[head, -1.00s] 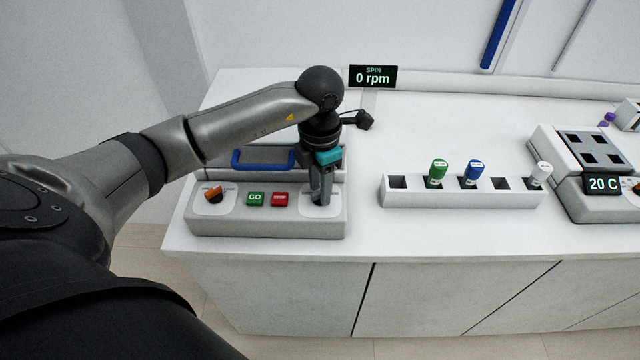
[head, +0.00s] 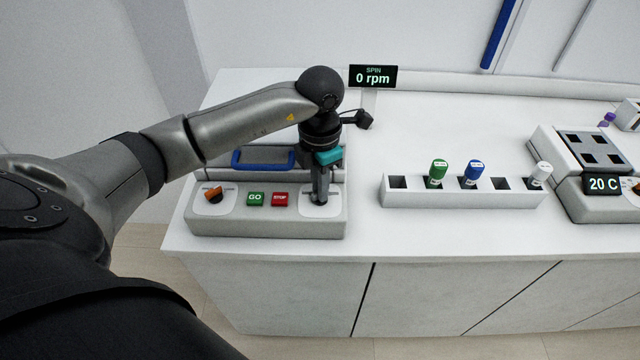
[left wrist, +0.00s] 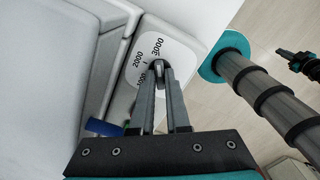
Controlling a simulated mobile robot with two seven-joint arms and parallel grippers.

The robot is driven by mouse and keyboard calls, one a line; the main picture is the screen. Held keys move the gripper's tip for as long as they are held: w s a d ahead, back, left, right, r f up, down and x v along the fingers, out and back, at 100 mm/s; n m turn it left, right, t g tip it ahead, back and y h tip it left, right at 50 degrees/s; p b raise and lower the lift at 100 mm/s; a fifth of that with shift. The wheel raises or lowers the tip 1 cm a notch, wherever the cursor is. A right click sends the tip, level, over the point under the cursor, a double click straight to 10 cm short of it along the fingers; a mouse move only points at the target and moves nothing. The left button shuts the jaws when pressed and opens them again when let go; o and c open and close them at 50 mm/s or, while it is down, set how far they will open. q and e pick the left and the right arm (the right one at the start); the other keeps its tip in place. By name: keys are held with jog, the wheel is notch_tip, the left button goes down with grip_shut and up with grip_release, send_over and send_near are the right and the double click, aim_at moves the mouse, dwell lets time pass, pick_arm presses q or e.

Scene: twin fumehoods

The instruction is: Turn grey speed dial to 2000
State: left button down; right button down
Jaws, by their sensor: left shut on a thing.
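My left gripper (head: 319,199) points down at the right end of the spin machine's front panel (head: 240,228). In the left wrist view its fingertips (left wrist: 160,73) are shut on the grey speed dial (left wrist: 159,67). The dial stands on a white scale plate (left wrist: 176,44) with 2000 and 3000 readable and a lower number partly hidden by a finger. The fingers cover much of the dial, so I cannot tell exactly which number it points to. The spin display (head: 373,77) reads 0 rpm.
Left of the dial are a red STOP button (head: 280,199), a green GO button (head: 255,199) and an orange knob (head: 213,194). A blue handle (head: 263,160) lies behind them. A white rack (head: 460,199) with capped tubes stands to the right.

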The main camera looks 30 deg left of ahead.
pick_arm(q)
jog(key=n+p, duration=0.1)
jog(key=n, duration=0.5)
jog(key=n+p, duration=0.1)
jog(key=n, duration=0.4)
dwell(0.3)
jog(key=shift+n, duration=0.4)
jog(key=c, duration=0.9)
grip_release()
notch_tip(320, 180, up, 15)
jog(key=shift+r, duration=0.15)
jog(key=shift+d, duration=0.1)
